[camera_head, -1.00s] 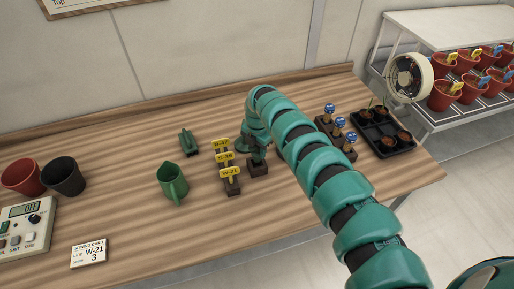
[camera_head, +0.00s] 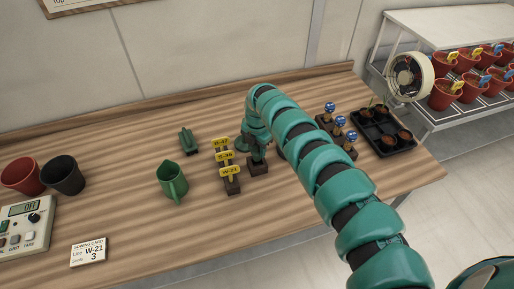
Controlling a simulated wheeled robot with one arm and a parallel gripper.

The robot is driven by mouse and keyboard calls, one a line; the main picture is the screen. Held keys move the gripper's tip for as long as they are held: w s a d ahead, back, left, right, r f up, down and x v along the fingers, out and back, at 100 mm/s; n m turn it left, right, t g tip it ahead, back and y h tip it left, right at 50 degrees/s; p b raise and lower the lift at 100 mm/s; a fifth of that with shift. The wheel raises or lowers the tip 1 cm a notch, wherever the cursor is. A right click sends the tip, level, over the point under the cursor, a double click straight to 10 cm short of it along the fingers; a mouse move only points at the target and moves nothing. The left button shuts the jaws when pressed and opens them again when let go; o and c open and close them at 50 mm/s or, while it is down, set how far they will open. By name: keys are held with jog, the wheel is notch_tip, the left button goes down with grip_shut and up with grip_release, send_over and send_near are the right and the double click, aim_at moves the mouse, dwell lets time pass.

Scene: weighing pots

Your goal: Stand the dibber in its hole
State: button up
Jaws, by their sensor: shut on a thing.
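My gripper (camera_head: 257,154) points down over a small dark block (camera_head: 259,169) on the wooden bench, just right of the row of yellow labels. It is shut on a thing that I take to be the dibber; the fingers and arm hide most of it. A dark block sits directly below the fingers, and I take it for the dibber's stand. Its hole is not visible. I cannot tell whether the dibber's tip is in the hole or above it.
Yellow labels (camera_head: 229,172) stand in a dark rack close left of my gripper. A green jug (camera_head: 172,183) and a green object (camera_head: 188,141) are further left. Pots, scale and card (camera_head: 88,252) lie left.

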jog(key=shift+f+b, duration=2.55)
jog(key=shift+b, duration=0.1)
jog(key=o, duration=1.1)
jog(key=shift+c, duration=0.2)
jog(key=shift+o, duration=0.4)
jog(key=o, duration=0.5)
jog(key=shift+c, duration=0.2)
jog(key=shift+r, duration=0.1)
jog(key=shift+r+p, duration=3.25)
jog(key=shift+r, duration=2.5)
